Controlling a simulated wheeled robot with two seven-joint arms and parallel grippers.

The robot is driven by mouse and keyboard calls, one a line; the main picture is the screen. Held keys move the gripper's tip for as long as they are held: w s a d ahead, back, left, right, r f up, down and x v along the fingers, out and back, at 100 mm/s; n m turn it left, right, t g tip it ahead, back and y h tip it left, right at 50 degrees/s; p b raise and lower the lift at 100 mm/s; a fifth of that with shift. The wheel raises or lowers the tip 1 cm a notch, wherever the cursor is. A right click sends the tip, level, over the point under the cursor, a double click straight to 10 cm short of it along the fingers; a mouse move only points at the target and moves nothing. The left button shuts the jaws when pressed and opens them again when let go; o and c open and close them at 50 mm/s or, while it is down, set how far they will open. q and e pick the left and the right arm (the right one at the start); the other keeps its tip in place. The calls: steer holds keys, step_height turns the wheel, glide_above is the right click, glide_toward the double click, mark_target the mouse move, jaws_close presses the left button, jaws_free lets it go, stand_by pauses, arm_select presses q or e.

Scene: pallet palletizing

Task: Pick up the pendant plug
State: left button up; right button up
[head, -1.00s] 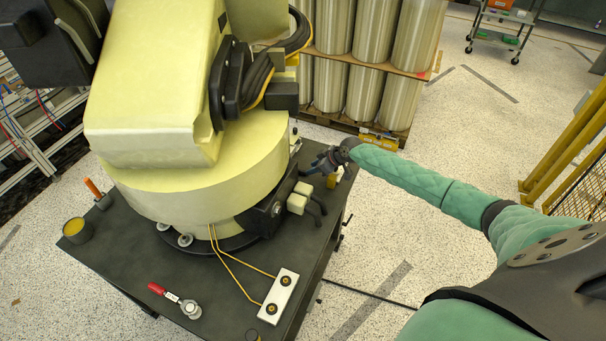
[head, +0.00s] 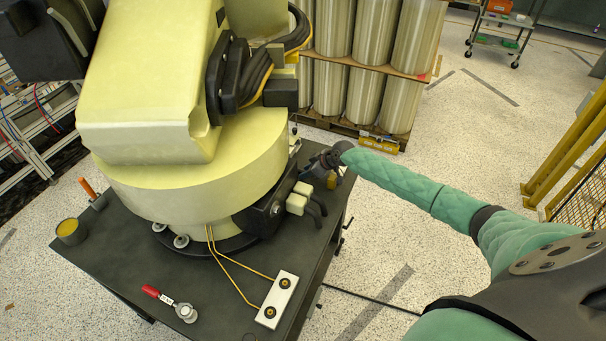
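My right arm reaches in from the right to the far right corner of the dark table. My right gripper (head: 318,165) is there, small and dark, pointing left toward the yellow robot's base. I cannot tell whether its fingers are open or shut. My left gripper is not in view.
The big yellow robot (head: 200,180) fills much of the dark table (head: 130,258). Pale connectors with black cables (head: 298,198) stick out below my gripper. A red-handled valve (head: 172,302), a white plate (head: 278,300) and a yellow-topped cup (head: 71,231) occupy the front and left.

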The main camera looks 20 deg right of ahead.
jaws_close()
steer(key=shift+r+p, duration=1.35)
steer(key=shift+r, duration=1.7)
steer(key=c, duration=0.6)
jaws_free()
jaws_close()
